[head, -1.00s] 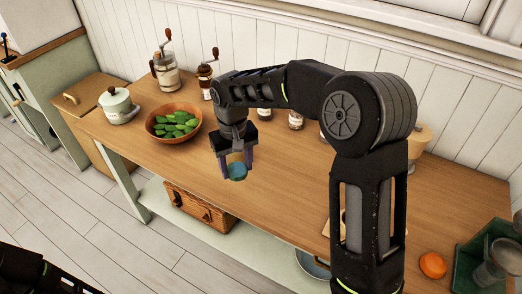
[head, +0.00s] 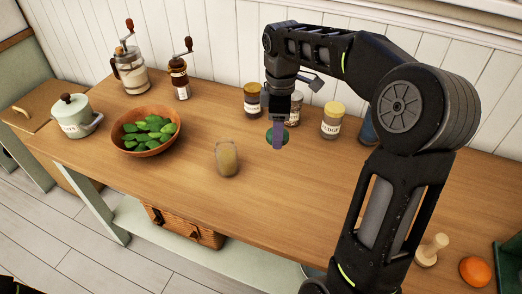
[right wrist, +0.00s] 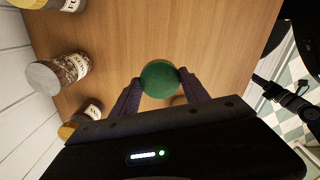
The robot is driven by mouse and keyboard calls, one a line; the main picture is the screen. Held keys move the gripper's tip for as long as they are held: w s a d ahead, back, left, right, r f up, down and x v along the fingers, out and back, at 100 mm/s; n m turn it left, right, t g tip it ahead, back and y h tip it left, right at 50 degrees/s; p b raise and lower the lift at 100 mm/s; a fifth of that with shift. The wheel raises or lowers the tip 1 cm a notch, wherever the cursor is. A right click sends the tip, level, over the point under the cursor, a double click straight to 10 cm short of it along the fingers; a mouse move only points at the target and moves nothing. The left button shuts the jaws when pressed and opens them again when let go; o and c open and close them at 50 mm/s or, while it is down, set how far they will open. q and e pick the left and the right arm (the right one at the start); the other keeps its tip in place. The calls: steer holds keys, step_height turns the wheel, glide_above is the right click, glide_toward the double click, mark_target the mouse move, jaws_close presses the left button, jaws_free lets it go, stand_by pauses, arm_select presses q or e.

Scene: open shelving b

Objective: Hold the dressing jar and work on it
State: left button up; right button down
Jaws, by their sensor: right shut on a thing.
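The dressing jar (head: 228,160) is a small glass jar with yellowish-tan contents. It stands upright on the wooden counter, right of the bowl, with no lid on it. My right gripper (head: 278,138) is to the right of the jar and apart from it. It is shut on a round green lid (head: 270,136), which also shows between the fingertips in the right wrist view (right wrist: 160,78). I cannot tell the lid's exact height above the counter. My left gripper is not in view.
A wooden bowl of green leaves (head: 146,141), a white lidded pot (head: 72,117) and two grinders (head: 129,75) stand at left. Several spice jars (head: 332,120) line the back wall. An orange (head: 475,271) lies at right. The counter's front middle is clear.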

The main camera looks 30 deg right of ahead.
steer(key=shift+d, duration=0.25)
steer(key=shift+s+r, duration=0.15)
glide_above(278, 163)
steer(key=shift+f, duration=2.55)
steer(key=shift+f, duration=2.5)
